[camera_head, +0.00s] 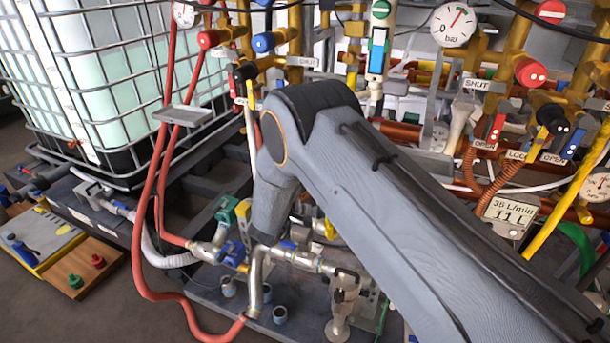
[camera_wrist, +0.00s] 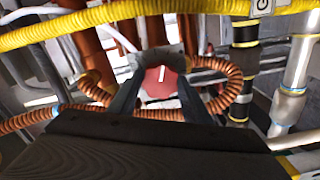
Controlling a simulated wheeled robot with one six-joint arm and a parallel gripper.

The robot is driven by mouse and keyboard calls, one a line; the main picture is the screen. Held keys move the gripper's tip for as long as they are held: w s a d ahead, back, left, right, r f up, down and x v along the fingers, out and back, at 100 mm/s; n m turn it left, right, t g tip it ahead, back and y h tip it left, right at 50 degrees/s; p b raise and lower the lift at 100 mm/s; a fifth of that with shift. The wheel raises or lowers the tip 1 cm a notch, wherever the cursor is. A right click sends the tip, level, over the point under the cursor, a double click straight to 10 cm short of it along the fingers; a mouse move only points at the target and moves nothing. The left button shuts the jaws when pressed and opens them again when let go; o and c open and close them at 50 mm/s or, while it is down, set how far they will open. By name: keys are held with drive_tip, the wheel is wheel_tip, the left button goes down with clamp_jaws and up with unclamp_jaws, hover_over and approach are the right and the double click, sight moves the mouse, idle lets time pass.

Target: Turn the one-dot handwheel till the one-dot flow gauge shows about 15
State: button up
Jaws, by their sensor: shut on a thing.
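I cannot make out a dot on this wheel. In the head view my arm hides the gripper and the held wheel. A round white gauge (camera_head: 598,187) is partly cut off at the right edge, and its reading is too small to tell. Another dial (camera_head: 184,13) is at the top left. I cannot tell which is the one-dot flow gauge.
A gauge marked bar (camera_head: 453,25) is at the top right. A plate reading 35 L/min, 11 L (camera_head: 510,210) is below. Red knobs (camera_head: 530,72) and brass pipes crowd the wall. A yellow hose (camera_wrist: 80,31) and copper coils (camera_wrist: 232,85) lie close around my gripper. A caged tank (camera_head: 110,75) stands left.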

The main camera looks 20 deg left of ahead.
drive_tip(key=shift+s+f+n, duration=0.1)
drive_tip(key=shift+f+n, duration=0.05)
drive_tip(key=shift+n, duration=0.45)
drive_tip(key=o, duration=1.1)
drive_tip(key=shift+c, duration=0.2)
drive_tip(key=s, duration=0.7)
drive_tip(key=shift+s+a, duration=0.3)
drive_tip(key=shift+s, duration=0.05)
